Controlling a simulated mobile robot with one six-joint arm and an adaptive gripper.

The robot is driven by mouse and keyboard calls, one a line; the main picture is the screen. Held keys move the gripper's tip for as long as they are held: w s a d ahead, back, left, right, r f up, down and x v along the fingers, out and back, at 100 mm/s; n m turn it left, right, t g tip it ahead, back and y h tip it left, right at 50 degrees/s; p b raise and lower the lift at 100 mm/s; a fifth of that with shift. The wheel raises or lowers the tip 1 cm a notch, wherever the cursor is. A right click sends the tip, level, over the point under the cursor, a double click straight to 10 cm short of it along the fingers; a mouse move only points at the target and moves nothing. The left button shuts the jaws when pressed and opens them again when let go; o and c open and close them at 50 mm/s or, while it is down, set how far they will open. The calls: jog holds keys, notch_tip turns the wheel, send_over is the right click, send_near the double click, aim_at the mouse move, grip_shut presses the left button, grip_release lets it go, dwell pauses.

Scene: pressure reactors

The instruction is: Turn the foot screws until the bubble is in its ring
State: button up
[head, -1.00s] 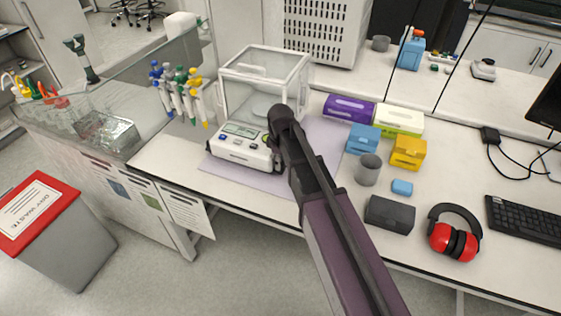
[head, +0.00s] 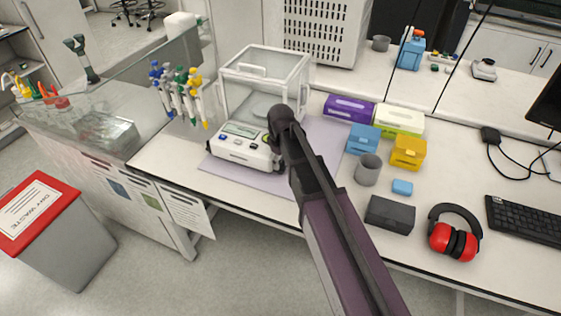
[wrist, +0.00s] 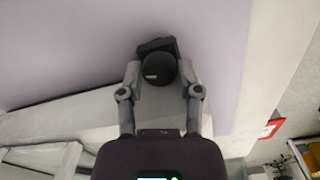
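The balance (head: 232,152) with its clear glass draft shield stands on a lilac mat (head: 325,135) on the bench in the head view. A small yellow-green round spot (head: 266,139) on its front panel may be the level; its bubble and ring are too small to make out. My arm reaches to the balance's front right corner and hides my gripper there. In the wrist view my gripper (wrist: 160,72) has its two fingers on either side of a dark round knob (wrist: 158,69), apparently a foot screw, with a pale mark. Whether the fingers press on it is unclear.
Pipettes on a stand (head: 180,92) are left of the balance. Tissue boxes (head: 349,108), a blue box (head: 362,138), a yellow box (head: 408,152), a grey cup (head: 367,170) and a dark box (head: 390,213) lie right of my arm. Red ear defenders (head: 453,241) are farther right.

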jog(key=o, duration=0.3)
jog(key=shift+n, duration=0.3)
dwell(0.3)
